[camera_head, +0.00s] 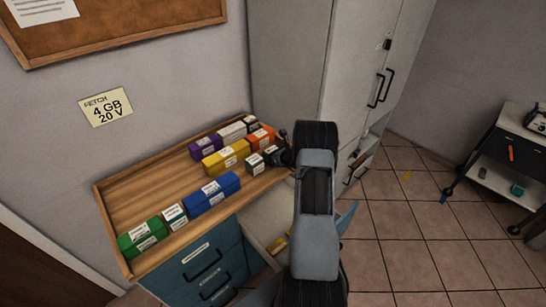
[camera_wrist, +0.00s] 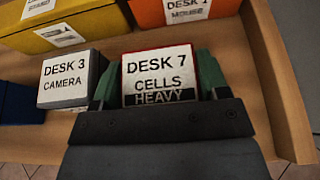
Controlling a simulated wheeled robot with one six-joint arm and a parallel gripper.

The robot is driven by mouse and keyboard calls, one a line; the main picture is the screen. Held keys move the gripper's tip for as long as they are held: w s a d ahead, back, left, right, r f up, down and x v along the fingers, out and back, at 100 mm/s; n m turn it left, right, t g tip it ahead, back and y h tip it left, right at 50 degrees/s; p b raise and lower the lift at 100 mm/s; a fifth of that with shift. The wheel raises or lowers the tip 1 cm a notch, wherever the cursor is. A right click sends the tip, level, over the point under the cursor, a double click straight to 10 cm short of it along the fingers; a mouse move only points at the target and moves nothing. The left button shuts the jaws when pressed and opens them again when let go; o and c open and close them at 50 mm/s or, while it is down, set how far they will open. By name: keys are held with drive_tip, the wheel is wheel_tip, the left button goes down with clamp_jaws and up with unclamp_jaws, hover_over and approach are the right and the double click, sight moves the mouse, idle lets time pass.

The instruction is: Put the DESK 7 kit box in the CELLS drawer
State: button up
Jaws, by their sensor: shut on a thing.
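The DESK 7 kit box (camera_wrist: 158,68), red-edged with a white label reading DESK 7 CELLS HEAVY, is between the green fingers of my gripper (camera_wrist: 158,85) in the wrist view. My gripper is shut on it. In the head view my gripper (camera_head: 284,156) is at the right end of the wooden desk top, and the box is hard to make out there. I cannot tell whether it touches the desk. An open drawer (camera_head: 262,221) stands out below the desk's right part, with a yellow thing inside. My arm partly hides it, and I cannot read its label.
The DESK 3 camera box (camera_wrist: 70,80) is close left of my gripper. Yellow (camera_head: 227,158), orange (camera_head: 261,137), purple (camera_head: 205,147), blue (camera_head: 212,194) and green (camera_head: 141,236) boxes share the desk. A tall cabinet (camera_head: 290,70) stands behind. A cart (camera_head: 515,150) is far right.

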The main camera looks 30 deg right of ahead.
drive_tip(key=shift+c, duration=0.9)
drive_tip(key=shift+r, duration=0.15)
